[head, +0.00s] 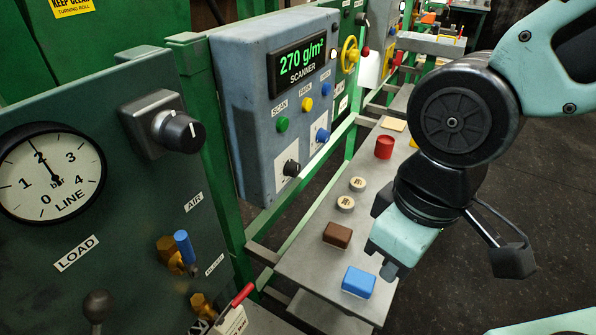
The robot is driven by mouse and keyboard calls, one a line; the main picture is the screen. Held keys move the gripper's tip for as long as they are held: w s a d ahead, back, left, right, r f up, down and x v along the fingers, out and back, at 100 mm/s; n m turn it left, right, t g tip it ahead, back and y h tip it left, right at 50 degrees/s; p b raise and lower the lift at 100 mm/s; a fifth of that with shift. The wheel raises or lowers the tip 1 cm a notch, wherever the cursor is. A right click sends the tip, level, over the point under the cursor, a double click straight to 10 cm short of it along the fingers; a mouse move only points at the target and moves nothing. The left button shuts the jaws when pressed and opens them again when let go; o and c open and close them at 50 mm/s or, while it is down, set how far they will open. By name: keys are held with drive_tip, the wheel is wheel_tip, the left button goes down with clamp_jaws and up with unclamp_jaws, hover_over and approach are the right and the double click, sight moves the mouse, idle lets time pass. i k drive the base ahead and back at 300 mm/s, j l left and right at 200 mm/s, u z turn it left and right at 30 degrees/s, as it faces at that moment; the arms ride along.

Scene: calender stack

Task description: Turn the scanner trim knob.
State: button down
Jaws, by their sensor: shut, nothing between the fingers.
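The grey-blue scanner box (255,130) hangs on the green frame, with a display reading "270 g/m²" above the word SCANNER. On its lower front are a black knob (291,168) with a white pointer mark and a blue knob (322,135), each on a white plate. I cannot read which one is labelled trim. My gripper (389,271) is shut and empty. It is to the right of the scanner box and lower in the picture, over the grey shelf, pointing down, apart from both knobs.
Green, yellow and blue buttons (307,104) sit above the knobs. The grey shelf (300,262) holds a blue block (358,281), a brown block (337,234), two pale discs and a red cylinder (384,147). A gauge panel (130,215) stands at left. Open floor lies right.

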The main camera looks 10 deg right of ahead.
sight(292, 169)
drive_tip(key=l+u, duration=0.4)
drive_tip(key=k+l+u, duration=0.1)
drive_tip(key=l+u, duration=0.3)
drive_tip(key=l, duration=0.15)
